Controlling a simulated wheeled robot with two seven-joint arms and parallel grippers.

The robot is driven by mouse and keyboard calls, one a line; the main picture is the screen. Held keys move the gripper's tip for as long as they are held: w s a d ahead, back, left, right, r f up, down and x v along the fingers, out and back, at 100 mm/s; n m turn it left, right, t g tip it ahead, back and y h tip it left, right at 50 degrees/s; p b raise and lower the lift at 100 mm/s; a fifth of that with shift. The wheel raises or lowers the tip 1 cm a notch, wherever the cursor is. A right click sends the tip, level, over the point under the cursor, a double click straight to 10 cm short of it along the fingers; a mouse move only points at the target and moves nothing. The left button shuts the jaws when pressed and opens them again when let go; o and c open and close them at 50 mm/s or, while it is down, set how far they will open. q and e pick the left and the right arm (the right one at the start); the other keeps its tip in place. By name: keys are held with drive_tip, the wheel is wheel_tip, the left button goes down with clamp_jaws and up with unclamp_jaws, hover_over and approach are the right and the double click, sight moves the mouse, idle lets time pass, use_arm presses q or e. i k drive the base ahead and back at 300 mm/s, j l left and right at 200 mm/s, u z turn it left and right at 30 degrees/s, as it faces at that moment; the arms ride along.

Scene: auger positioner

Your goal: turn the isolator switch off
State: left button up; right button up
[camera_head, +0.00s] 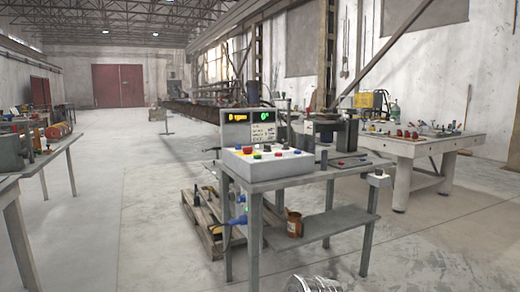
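A grey control box (268,162) with several coloured buttons stands on a metal workbench (290,184) in the middle of the view. Its upright panel (250,128) has two lit displays, one orange and one green, above a small label. A small pale box (378,178) is fixed at the right front corner of the bench. I cannot tell which of these fittings is the isolator switch, nor its position.
A wooden pallet (203,222) lies left of the bench. Shiny metal (313,284) shows at the bottom edge. Another worktable (425,145) stands to the right. Floor at left centre is clear.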

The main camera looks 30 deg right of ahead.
sight(246, 151)
drive_tip(key=i+l+z, duration=0.2)
drive_tip(key=l, duration=0.3)
drive_tip(key=i+l+z, duration=0.25)
drive_tip(key=l, duration=0.25)
drive_tip(key=i+l+z, duration=0.2)
drive_tip(key=i+l, duration=0.2)
